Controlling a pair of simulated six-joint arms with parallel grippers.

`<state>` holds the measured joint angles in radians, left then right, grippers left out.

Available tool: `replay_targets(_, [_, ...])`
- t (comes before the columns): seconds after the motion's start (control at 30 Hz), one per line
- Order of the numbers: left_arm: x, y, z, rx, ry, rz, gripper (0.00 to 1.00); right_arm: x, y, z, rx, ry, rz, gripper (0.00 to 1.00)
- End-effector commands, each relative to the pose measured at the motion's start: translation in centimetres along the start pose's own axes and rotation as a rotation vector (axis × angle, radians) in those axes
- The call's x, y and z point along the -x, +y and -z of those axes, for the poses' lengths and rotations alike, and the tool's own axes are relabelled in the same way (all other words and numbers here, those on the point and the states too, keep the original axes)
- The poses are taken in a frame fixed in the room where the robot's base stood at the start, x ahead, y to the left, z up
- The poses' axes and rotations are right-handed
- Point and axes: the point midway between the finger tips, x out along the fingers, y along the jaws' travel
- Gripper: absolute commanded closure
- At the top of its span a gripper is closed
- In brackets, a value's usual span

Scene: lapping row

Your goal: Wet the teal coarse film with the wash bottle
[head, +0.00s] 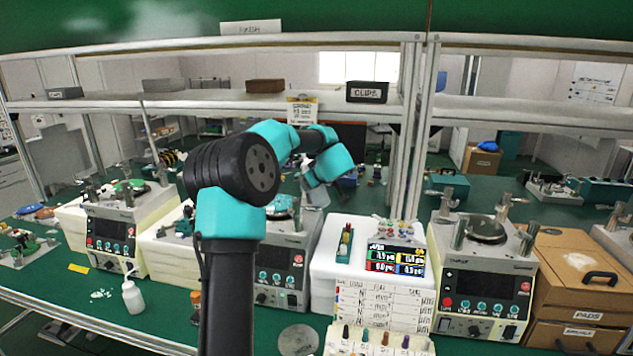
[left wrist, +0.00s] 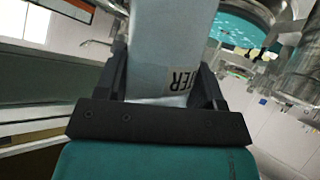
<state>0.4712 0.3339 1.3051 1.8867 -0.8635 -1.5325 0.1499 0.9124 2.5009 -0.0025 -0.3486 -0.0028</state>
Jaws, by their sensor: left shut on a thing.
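The wash bottle (left wrist: 168,45) is a pale bottle with a label, upside down in the left wrist view, of which I can read "TER". My left gripper (left wrist: 165,80) is shut on it, with a finger on each side. In the head view the left gripper (head: 312,179) holds the bottle (head: 315,194) just right of the middle lapping machine's platen. A teal disc (left wrist: 237,32), apparently the coarse film, shows in the left wrist view with pale specks on it. In the head view my arm partly hides that platen (head: 281,205). The bottle's nozzle is not visible. My right gripper is not in view.
A second white bottle (head: 133,297) stands at the front left. Lapping machines stand at left (head: 110,238) and right (head: 483,270). A white unit with a coloured display (head: 395,260) is right of my arm. A shelf (head: 220,100) spans the back.

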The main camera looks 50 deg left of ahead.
Motion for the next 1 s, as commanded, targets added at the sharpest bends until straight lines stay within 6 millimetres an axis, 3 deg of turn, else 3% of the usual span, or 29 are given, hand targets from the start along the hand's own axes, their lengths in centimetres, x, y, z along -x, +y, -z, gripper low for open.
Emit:
replay_targets(0.53, [3.3, 2.8, 0.7, -0.203, 0.218, 0.082, 0.71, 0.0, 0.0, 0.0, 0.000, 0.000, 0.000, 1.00])
replay_targets(1.0, [3.8, 3.2, 0.8, -0.227, 0.242, 0.088, 0.71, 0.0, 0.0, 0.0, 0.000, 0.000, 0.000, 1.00])
